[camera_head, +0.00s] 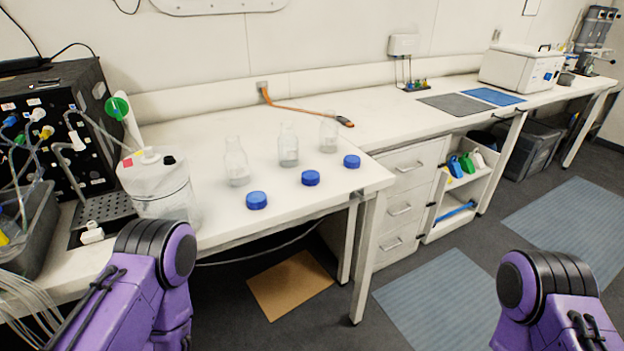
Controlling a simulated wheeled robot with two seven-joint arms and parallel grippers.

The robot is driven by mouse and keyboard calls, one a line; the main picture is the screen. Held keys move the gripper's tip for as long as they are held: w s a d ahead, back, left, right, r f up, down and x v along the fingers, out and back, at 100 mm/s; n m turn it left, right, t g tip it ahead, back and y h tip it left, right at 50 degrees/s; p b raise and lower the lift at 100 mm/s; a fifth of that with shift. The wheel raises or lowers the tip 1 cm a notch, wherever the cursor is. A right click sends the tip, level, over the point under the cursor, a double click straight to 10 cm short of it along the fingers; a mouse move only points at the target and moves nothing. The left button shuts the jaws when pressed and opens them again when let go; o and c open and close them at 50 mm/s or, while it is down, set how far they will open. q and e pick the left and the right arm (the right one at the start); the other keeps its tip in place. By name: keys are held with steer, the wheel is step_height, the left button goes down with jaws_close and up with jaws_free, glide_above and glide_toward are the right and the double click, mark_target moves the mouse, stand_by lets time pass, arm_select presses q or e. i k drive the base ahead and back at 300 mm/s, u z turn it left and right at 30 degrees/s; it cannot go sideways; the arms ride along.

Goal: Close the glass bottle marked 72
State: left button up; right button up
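Three clear glass bottles stand upright and uncapped on the white bench: the left bottle (237,163), the middle bottle (288,147) and the right bottle (328,132). Three blue caps lie on the bench in front of them: the left cap (256,200), the middle cap (310,178) and the right cap (351,161). Any marking on the bottles is too small to read, so I cannot tell which is 72. My purple left and right arms show at the bottom of the view, below the bench edge. Neither gripper is in view.
A large translucent container (160,190) and a black machine (88,130) with tubes stand left of the bottles. An orange cable (300,109) lies behind them. The white bench (225,215) is clear around the caps. Drawers (402,208) are at the right.

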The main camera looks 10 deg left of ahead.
mark_target(287, 142)
steer(key=z, duration=2.55)
steer(key=k, duration=0.95)
steer(key=u, duration=1.45)
